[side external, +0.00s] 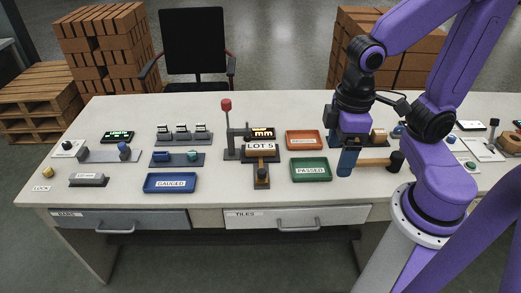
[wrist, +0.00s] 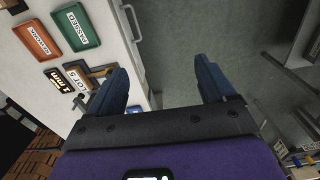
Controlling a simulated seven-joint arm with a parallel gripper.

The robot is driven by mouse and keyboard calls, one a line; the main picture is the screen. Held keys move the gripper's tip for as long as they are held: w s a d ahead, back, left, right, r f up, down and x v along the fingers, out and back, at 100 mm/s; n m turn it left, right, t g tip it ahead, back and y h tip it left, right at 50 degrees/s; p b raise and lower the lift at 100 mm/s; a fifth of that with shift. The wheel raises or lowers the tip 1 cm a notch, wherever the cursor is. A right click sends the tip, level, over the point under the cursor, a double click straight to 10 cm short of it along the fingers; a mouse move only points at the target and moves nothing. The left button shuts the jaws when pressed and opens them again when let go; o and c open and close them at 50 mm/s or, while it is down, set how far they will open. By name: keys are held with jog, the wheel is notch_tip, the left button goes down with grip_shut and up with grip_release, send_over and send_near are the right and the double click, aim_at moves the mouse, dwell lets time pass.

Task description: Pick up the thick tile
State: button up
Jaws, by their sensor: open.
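No thick tile can be made out in either view. A drawer labelled TILES (side external: 325,213) is in the front of the bench and looks shut. Its front and handle (wrist: 131,22) also show in the wrist view. My gripper (side external: 348,163) is over the right half of the bench near its front, to the right of the green PASSED tray (side external: 311,172). In the wrist view its blue fingers (wrist: 163,82) are wide apart, with nothing between them.
A gauge stand (side external: 238,145) with an mm display and a LOT 5 sign stands mid-bench. An orange tray (side external: 304,148) is behind the green one. A wooden-handled mallet (side external: 374,162) lies by my gripper. The blue GAUGED tray (side external: 170,190) is left, above a BARS drawer (side external: 150,221).

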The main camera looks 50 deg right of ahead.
jog(key=w+a+f+m, duration=0.1)
jog(key=w+m, duration=0.9)
jog(key=w, duration=0.1)
jog(key=m, duration=2.6)
send_over(268, 146)
notch_tip(268, 146, down, 10)
jog(key=f, duration=1.1)
jog(key=shift+s+f, duration=0.2)
jog(key=shift+w+f, duration=0.2)
jog(key=shift+f, duration=2.8)
jog(key=c, duration=1.2)
